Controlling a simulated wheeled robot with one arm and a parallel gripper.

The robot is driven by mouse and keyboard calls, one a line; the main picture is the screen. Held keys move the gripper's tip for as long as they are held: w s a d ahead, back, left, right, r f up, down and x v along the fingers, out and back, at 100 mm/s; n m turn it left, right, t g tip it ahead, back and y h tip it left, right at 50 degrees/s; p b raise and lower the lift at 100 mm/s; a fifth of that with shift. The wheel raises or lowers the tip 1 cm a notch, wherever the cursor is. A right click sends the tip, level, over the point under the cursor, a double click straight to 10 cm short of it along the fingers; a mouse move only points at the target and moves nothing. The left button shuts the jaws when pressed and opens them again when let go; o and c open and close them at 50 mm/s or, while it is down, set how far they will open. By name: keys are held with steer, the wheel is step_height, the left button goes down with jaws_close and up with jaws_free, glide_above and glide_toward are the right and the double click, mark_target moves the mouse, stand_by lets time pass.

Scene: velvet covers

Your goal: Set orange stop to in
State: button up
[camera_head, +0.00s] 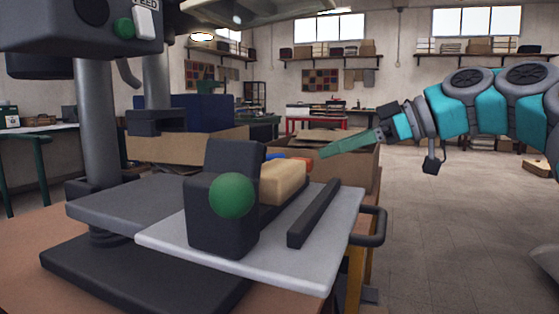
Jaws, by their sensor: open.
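A small orange piece (302,159), which looks like the orange stop, shows just behind the tan block (283,182). Most of it is hidden, and I cannot tell whether it is in or out. A bit of a blue piece (276,156) shows to its left. My gripper (323,153) comes in from the right with its green fingers pointing left and slightly down. Its tips appear just right of the orange piece in the picture. The gap in depth is hard to judge. The fingers are seen side-on, open, with nothing visible between them.
The tan block lies on a pale plate (325,262) between a dark block with a green ball knob (231,195) and a dark bar (314,212). A machine column (95,150) and head stand at left. Cardboard boxes (185,148) are behind. The floor at right is open.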

steer(key=x, duration=0.7)
steer(key=shift+w+a, duration=0.1)
steer(key=shift+a, duration=0.2)
jaws_close()
stand_by(1.2)
